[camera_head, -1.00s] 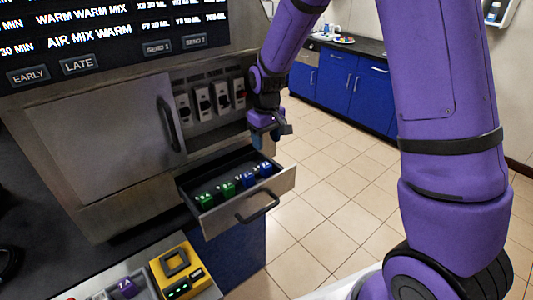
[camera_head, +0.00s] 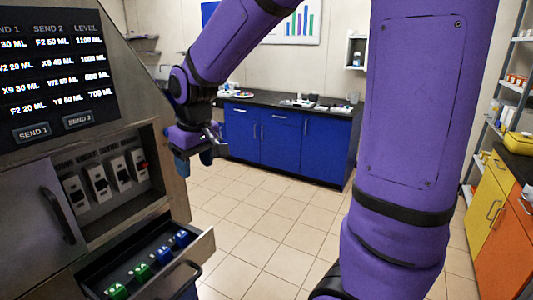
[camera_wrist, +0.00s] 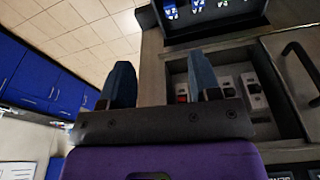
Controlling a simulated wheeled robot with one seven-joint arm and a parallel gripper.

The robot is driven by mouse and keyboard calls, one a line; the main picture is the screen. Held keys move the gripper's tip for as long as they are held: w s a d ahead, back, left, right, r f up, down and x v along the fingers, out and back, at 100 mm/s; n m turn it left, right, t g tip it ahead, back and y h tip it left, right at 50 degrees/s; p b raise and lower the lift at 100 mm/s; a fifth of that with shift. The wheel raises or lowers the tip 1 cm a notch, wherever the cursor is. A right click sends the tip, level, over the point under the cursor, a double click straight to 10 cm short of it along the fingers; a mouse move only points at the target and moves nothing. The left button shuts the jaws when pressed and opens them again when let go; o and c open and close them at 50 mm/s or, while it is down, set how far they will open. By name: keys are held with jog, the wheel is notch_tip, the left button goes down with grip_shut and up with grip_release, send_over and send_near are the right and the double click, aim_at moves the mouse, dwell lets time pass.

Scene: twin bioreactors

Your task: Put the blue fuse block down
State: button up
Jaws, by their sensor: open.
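My gripper (camera_head: 196,152) is open and empty, above and a little right of the open drawer. Its two dark blue fingers stand apart in the wrist view (camera_wrist: 161,82), with nothing between them. Two blue fuse blocks (camera_head: 181,238) (camera_head: 162,254) stand in the drawer (camera_head: 207,243), at its right end in the head view. Two green blocks (camera_head: 142,271) (camera_head: 117,291) stand left of them in the same row. The drawer with blocks also shows at the top of the wrist view (camera_wrist: 245,22). I cannot tell which blue block is the one meant.
Above the drawer is a recess with several switches (camera_head: 98,183), one with a red part. A cabinet door with a dark handle (camera_head: 58,216) is at left, under a screen (camera_head: 55,65). Blue cupboards (camera_head: 285,143) stand behind. The tiled floor right of the drawer is clear.

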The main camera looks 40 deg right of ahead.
jog(key=s+d+r+m+t, duration=0.1)
jog(key=s+r, duration=0.3)
jog(key=s, duration=0.6)
jog(key=s+d+r+m+t, duration=0.1)
jog(key=s+r, duration=0.3)
jog(key=s, duration=0.6)
jog(key=shift+s+d+t, duration=0.15)
jog(key=shift+d+t, duration=0.45)
jog(key=shift+d, duration=0.2)
